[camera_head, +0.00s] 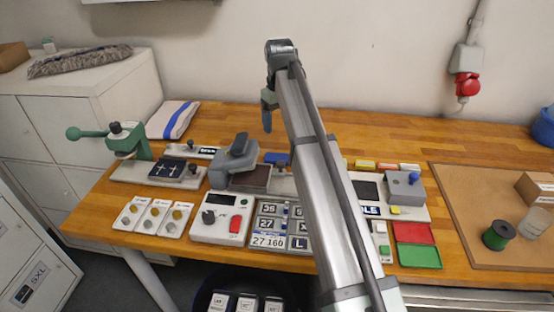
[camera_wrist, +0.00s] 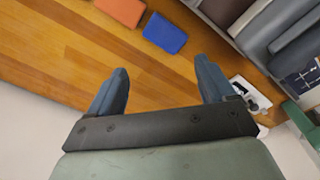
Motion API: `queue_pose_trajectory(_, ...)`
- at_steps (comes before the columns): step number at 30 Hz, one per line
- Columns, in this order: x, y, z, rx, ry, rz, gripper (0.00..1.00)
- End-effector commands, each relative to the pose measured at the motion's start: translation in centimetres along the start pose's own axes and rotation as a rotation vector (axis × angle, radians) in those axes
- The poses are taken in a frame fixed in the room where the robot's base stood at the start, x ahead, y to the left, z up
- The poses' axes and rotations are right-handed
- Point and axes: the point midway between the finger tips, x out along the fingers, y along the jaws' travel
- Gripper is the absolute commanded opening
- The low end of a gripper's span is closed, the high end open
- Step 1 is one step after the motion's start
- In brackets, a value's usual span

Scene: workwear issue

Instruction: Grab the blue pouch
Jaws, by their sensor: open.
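The blue pouch (camera_wrist: 165,33) is a small flat rectangle lying on the wooden bench, near the top middle of the wrist view. In the head view the blue pouch (camera_head: 276,158) shows just behind the grey press, left of my arm. My gripper (camera_wrist: 161,64) is open and empty, its two blue fingers spread wide. The pouch lies ahead of the fingertips, apart from them. In the head view my gripper (camera_head: 268,112) hangs above the back of the bench, with one finger visible. My arm hides part of the bench.
An orange pouch (camera_wrist: 122,11) lies beside the blue one. A grey press (camera_head: 234,160) stands close in front of the blue pouch. A green-handled press (camera_head: 127,140) and a folded striped cloth (camera_head: 173,119) are at left. Bare wood lies behind the pouch.

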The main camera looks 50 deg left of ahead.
Motion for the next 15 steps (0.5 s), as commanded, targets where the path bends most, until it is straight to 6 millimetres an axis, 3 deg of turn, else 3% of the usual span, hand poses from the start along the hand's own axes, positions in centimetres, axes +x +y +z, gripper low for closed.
queue_pose_trajectory(2,-0.33,0.25,-0.86,-0.142,-0.010,-0.015,0.83)
queue_pose_trajectory(9,-0.39,-0.26,-0.35,-0.551,-0.024,-0.048,0.83)
queue_pose_trajectory(15,-0.41,-0.33,-0.20,-0.746,-0.025,-0.056,0.83)
